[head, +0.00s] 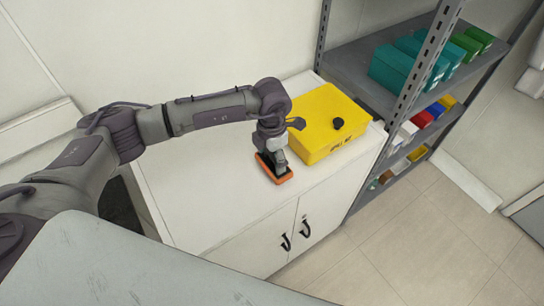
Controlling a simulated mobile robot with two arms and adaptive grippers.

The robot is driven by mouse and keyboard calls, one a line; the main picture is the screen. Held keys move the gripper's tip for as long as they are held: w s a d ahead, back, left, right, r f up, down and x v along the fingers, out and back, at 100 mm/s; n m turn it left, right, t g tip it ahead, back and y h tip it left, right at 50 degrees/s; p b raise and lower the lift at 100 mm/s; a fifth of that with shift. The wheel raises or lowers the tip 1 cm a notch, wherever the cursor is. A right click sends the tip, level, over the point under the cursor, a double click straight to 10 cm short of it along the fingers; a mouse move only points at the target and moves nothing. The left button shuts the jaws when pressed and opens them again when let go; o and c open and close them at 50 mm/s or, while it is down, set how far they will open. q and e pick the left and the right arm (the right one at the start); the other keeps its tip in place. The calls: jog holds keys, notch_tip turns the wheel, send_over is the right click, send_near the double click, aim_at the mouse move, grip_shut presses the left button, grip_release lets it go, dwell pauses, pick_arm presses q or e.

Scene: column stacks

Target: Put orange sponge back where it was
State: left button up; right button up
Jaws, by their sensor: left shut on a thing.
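The orange sponge (283,178) is a flat orange block on or just above the white cabinet top, left of a yellow box. My left gripper (271,165) points down from above and is shut on the sponge, which it partly covers. I cannot tell whether the sponge touches the cabinet top. My right gripper is not in view.
The yellow box (325,105) with a black knob (338,123) stands on the white cabinet (215,208), close to the gripper. A grey shelf (350,60) with teal boxes (390,67) and coloured bins stands to the right. The cabinet top is clear in front and left.

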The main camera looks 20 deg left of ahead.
pick_arm(q)
jog(key=shift+f, duration=0.9)
jog(key=shift+w, duration=0.1)
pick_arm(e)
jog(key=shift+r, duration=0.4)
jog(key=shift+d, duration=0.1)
pick_arm(q)
jog(key=shift+f, duration=0.2)
jog(key=o, duration=1.1)
jog(key=shift+c, duration=0.2)
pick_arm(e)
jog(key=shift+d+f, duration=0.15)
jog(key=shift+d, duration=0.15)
